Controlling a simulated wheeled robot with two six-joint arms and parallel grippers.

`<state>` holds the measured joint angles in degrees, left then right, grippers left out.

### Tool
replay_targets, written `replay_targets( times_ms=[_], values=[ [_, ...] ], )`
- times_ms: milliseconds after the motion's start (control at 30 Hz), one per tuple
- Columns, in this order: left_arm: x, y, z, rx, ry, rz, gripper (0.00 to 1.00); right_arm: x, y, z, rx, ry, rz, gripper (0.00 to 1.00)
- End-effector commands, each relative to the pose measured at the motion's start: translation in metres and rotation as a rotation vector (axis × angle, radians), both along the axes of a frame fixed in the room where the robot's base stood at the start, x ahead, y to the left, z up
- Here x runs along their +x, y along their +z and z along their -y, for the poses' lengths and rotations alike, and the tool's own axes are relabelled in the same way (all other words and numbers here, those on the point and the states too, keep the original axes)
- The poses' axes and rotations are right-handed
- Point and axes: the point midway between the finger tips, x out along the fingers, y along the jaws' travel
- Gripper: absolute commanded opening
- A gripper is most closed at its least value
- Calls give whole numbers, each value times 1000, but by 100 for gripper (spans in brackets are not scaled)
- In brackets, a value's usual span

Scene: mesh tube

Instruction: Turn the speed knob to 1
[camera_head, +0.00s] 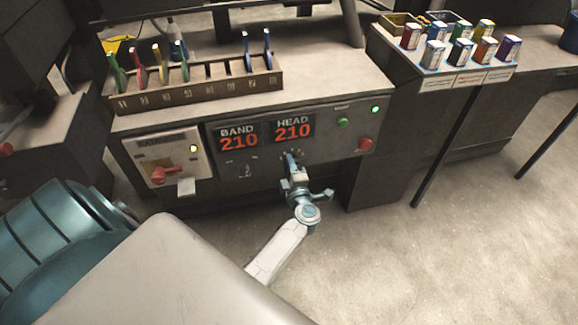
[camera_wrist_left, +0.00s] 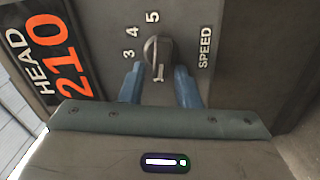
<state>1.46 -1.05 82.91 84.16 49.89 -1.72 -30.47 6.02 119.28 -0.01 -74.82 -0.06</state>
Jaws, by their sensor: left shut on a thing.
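The speed knob (camera_wrist_left: 158,55) is a small dark knob with a metallic face on the machine's grey front panel. In the left wrist view the numbers 3, 4 and 5 run along its left side, and the word SPEED (camera_wrist_left: 205,48) is at its right. My left gripper (camera_wrist_left: 159,72) has its two blue fingers on either side of the knob and is shut on it. In the head view my left gripper (camera_head: 291,162) reaches the panel below the HEAD display and covers the knob. Numbers below 3 are hidden, and I cannot tell exactly where the knob points. My right gripper is not in view.
The BAND display (camera_head: 238,138) and HEAD display (camera_head: 292,128) both read 210. A green button (camera_head: 342,123) and red button (camera_head: 365,144) are at the panel's right. A panel with a red switch (camera_head: 160,176) is at left. A numbered tool rack (camera_head: 195,92) stands above.

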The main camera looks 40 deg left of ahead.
Motion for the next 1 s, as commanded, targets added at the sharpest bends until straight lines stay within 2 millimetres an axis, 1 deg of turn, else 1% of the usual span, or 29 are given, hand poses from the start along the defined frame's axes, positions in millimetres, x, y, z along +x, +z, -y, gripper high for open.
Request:
replay_targets(
  times_ms=[333, 433, 567, 633, 800, 1000],
  values=[
    [-1, -1, 1, -1, -1, -1, 36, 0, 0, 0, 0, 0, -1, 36],
    [-5, -1, 6, -2, -1, -1, 36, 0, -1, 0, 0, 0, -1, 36],
    [-19, -2, 22, -4, 0, -3, 36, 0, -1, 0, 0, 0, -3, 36],
    [-28, -3, 33, -5, -1, -3, 36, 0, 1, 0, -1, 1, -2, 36],
    [-50, -3, 59, -6, 0, -2, 36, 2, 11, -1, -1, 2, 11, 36],
    [-67, -2, 79, -4, 0, -2, 36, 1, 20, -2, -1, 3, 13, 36]
  ],
)
